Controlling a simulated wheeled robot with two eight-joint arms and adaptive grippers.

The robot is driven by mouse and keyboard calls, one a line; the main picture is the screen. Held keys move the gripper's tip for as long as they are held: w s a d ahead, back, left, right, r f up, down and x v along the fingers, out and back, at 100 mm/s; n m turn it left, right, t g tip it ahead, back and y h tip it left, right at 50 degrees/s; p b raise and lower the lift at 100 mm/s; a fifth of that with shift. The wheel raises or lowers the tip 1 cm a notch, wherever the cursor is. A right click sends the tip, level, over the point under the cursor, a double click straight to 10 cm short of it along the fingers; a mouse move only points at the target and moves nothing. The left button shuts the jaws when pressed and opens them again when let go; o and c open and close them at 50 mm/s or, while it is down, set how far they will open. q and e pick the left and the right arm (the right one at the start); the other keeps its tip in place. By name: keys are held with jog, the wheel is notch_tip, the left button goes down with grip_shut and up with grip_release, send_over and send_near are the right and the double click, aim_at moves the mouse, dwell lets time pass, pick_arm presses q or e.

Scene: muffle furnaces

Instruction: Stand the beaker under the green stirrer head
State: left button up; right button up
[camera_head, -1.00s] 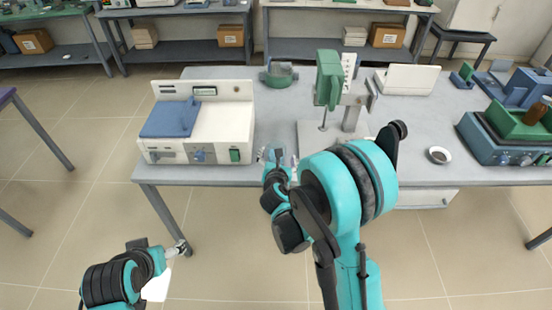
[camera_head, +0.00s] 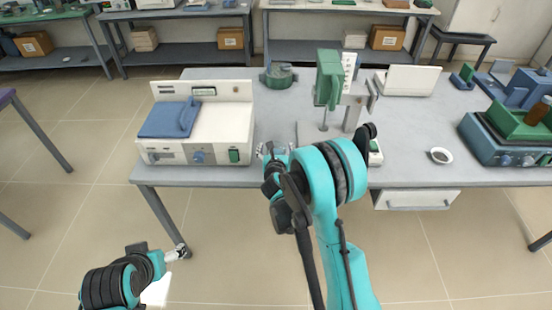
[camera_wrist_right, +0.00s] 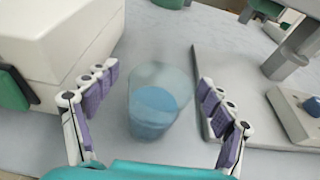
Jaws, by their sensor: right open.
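The beaker (camera_wrist_right: 157,105) is clear and bluish, with a darker blue lower part, and stands upright on the bench in the right wrist view. My right gripper (camera_wrist_right: 158,118) is open, with its purple-padded fingers on either side of the beaker and gaps on both sides. In the head view my right gripper (camera_head: 272,151) is at the bench's front edge, and I cannot make out the beaker there. The green stirrer head (camera_head: 329,79) is on its stand, farther back and right of the gripper. My left gripper (camera_head: 178,254) hangs low, away from the bench; its fingers are too small to read.
A white instrument with a blue lid (camera_head: 168,119) stands left of the right gripper. The stirrer's flat base plate (camera_wrist_right: 212,72) lies close right of the beaker. A green round object (camera_head: 278,76) is behind. A small dark-filled dish (camera_head: 441,155) and blue instrument (camera_head: 490,143) are at right.

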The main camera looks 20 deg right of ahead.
jog(key=c, duration=1.4)
jog(key=shift+c, duration=0.2)
jog(key=shift+r, duration=0.15)
